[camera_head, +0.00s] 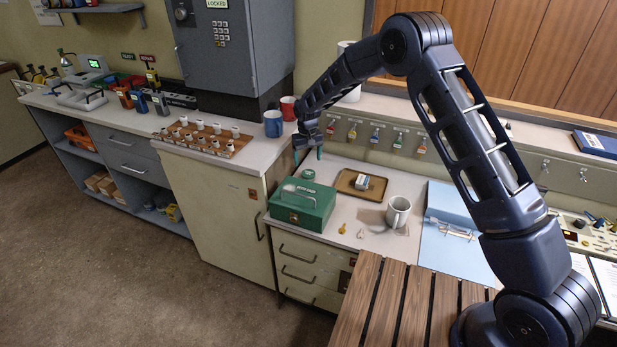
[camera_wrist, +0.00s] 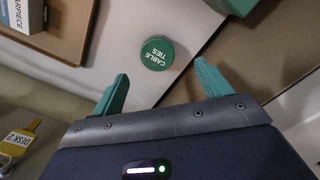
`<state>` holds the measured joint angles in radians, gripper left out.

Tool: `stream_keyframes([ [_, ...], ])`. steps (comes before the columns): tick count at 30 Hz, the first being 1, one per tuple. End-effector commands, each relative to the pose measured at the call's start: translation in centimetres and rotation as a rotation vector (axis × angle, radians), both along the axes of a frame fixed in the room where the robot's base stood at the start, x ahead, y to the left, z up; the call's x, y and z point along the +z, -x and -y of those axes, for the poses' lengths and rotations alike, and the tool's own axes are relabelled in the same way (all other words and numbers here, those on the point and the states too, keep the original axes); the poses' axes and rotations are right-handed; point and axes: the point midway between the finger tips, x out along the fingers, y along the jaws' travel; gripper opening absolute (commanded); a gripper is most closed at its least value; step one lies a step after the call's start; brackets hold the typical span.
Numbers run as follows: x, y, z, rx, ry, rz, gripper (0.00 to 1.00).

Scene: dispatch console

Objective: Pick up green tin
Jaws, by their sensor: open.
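The green tin (camera_head: 308,174) is a small round tin on the light desk, behind the green cash box and left of the brown tray. In the wrist view the green tin (camera_wrist: 157,53) shows its round lid, lettered "CABLE TIES", just beyond and between the fingertips. My gripper (camera_head: 308,154) hangs above the desk near the tin, apart from it. In the wrist view its two green fingers are spread with nothing between them.
The green cash box (camera_head: 302,212) stands close in front of the tin. A brown tray (camera_head: 345,186) holding a small box lies to its right, with a mug (camera_head: 397,212) further right. The raised counter with a blue mug (camera_head: 273,124) is at the left.

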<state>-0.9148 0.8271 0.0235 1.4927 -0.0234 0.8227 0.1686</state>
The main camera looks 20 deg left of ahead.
Motion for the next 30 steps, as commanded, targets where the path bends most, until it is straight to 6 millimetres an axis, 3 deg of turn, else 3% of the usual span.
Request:
stream_keyframes([
  [4, -2.3, 0.0, 0.0, 0.0, 0.001, -0.001, 0.77],
  [14, -4.7, -0.3, 0.1, 0.0, 0.001, 0.0, 0.77],
  [22, -8.1, -0.8, 0.1, 0.001, 0.001, -0.001, 0.77],
  [30, -8.6, -0.8, 0.1, 0.0, -0.001, 0.001, 0.77],
])
